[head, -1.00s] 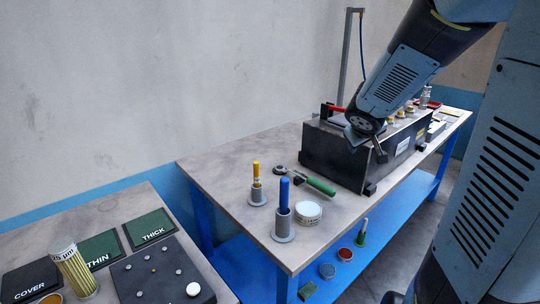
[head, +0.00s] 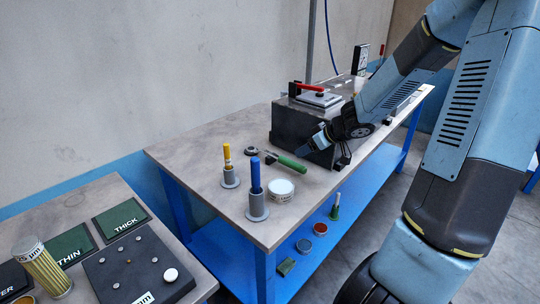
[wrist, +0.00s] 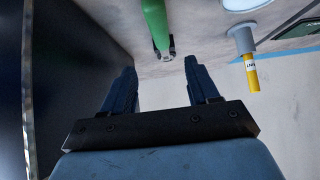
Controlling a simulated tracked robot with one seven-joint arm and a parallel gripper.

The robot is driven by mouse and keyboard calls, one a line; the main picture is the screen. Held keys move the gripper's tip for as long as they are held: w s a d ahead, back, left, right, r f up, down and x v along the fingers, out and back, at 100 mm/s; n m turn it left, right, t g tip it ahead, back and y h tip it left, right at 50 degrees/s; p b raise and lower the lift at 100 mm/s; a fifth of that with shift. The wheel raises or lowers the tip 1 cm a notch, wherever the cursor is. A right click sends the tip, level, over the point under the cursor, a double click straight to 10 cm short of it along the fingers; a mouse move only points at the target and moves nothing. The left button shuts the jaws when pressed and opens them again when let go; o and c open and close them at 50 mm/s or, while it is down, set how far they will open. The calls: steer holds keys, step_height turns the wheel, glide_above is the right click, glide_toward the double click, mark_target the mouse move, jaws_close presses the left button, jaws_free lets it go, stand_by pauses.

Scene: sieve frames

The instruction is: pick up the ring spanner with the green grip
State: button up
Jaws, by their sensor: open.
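The ring spanner lies on the grey bench, its green grip (head: 292,162) toward the black box and its dark head (head: 251,151) toward the wall. In the wrist view the green grip (wrist: 155,20) comes in from the top edge, between the lines of my fingers and beyond their tips. My gripper (wrist: 161,70) is open and empty, with its two dark fingers apart. In the head view my gripper (head: 303,149) hangs just above the grip's near end, beside the box. It appears apart from the spanner.
The black box (head: 297,123) stands close beside my gripper. A yellow-handled tool (head: 227,157) and a blue-handled tool (head: 255,176) stand in grey holders, with a white-lidded tin (head: 281,190) near them. The bench's front edge is close by.

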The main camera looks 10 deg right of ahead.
mark_target(287, 159)
steer(key=shift+x, duration=3.8)
steer(key=shift+w, duration=0.1)
steer(key=shift+a+f, duration=0.1)
steer(key=shift+x, duration=2.45)
jaws_close()
